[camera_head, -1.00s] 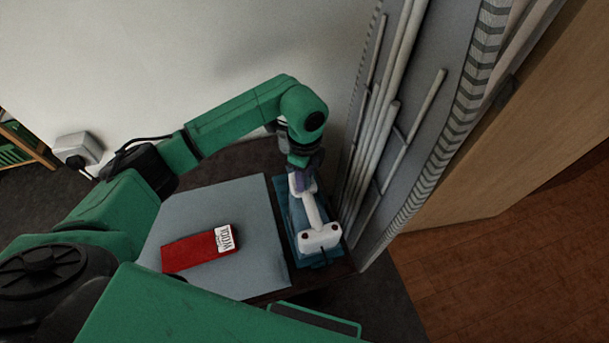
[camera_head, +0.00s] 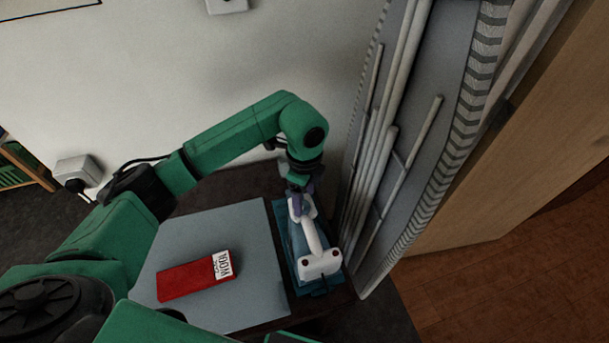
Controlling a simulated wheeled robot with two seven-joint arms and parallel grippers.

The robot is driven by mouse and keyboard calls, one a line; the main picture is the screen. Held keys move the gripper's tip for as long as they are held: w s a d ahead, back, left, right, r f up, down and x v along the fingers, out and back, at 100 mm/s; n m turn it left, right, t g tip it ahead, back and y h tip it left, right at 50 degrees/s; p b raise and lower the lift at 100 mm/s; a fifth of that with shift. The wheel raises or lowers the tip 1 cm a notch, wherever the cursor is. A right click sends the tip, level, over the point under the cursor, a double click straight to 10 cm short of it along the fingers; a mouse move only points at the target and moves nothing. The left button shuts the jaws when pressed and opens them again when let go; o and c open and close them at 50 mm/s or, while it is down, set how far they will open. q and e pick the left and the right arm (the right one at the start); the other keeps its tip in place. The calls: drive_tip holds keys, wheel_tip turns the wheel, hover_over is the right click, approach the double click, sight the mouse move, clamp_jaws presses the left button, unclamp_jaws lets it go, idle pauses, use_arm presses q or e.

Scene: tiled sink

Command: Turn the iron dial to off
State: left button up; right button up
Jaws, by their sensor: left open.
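A white iron (camera_head: 319,261) lies on a blue rest (camera_head: 290,262) at the right end of a small table. Its white handle runs away from me toward my left gripper (camera_head: 299,200). My left gripper points down at the far end of the iron, with its purple fingers apart. The fingers are at or just above the iron; I cannot tell whether they touch it. The dial is not clear to see; the gripper may hide it. My right gripper is not in view.
A grey panel with white rails (camera_head: 385,150) stands close on the right. A pale wall is behind, with a socket (camera_head: 78,170) at left.

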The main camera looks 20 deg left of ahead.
sight(304, 205)
use_arm(q)
wheel_tip(304, 205, up, 12)
drive_tip(key=b, duration=0.1)
drive_tip(key=shift+r, duration=0.2)
idle(0.3)
